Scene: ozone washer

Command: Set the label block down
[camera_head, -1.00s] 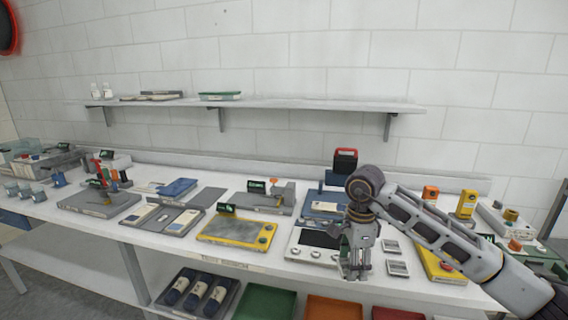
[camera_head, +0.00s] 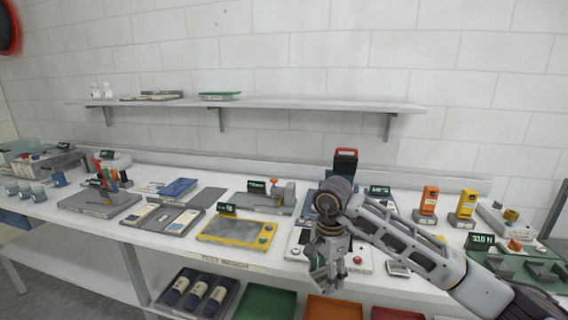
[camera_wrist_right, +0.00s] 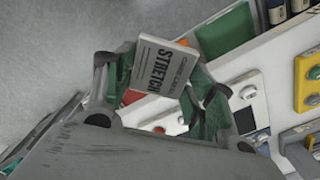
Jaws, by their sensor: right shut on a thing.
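My right gripper (camera_head: 326,278) hangs pointing down at the front edge of the bench, in front of a white device with buttons. In the head view I cannot make out the block at the fingers. My left gripper is not in view.
The white bench (camera_head: 225,255) carries a yellow-framed panel (camera_head: 238,231), a grey tray of cards (camera_head: 165,219) and two upright orange and yellow devices (camera_head: 466,207). Green (camera_head: 266,303) and orange (camera_head: 334,308) bins stand below. A wall shelf (camera_head: 290,102) runs behind.

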